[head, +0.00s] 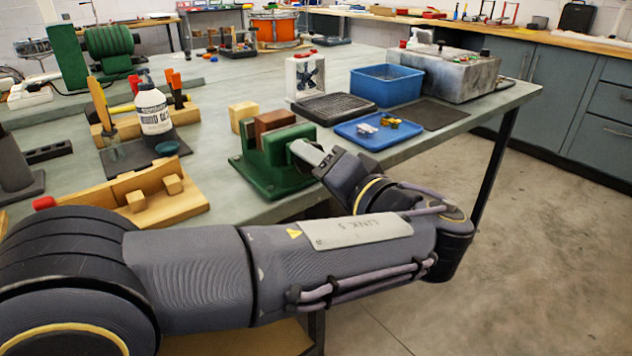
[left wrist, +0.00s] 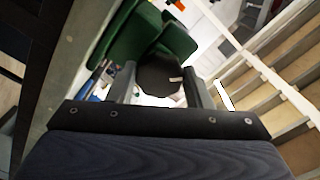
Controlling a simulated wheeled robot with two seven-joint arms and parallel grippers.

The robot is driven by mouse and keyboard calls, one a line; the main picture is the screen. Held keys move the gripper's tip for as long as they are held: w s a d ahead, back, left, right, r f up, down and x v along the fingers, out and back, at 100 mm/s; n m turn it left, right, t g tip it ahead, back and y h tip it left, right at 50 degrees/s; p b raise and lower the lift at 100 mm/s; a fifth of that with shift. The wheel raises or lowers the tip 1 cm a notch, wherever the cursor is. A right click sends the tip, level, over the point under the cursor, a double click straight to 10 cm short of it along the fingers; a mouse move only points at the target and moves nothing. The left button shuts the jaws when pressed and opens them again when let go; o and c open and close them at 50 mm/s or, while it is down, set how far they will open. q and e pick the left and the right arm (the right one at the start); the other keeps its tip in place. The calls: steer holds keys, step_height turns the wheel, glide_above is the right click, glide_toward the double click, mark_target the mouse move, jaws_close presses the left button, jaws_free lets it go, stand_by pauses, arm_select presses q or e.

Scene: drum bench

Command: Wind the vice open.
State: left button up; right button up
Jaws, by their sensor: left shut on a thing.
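The green vice (head: 283,150) stands at the near edge of the bench, with a reddish-brown block (head: 274,121) at its jaws and a paler wooden block (head: 243,112) just behind. My left gripper (head: 306,153) is at the vice's near right side. In the left wrist view the gripper (left wrist: 161,84) is shut on a dark round knob (left wrist: 160,72) in front of the vice's green body (left wrist: 130,35). My right gripper is not in view.
A blue tray (head: 362,141) with small parts, a black grid mat (head: 326,106) and a blue bin (head: 386,90) lie right of and behind the vice. A wooden rack (head: 150,197) and a white bottle (head: 153,111) stand to the left. Open floor lies at the right.

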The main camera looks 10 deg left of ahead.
arm_select(q)
steer(key=shift+a+n+b, duration=0.15)
steer(key=shift+n+b, duration=2.45)
steer(key=shift+b, duration=0.05)
steer(key=o, duration=1)
steer(key=shift+w, duration=0.1)
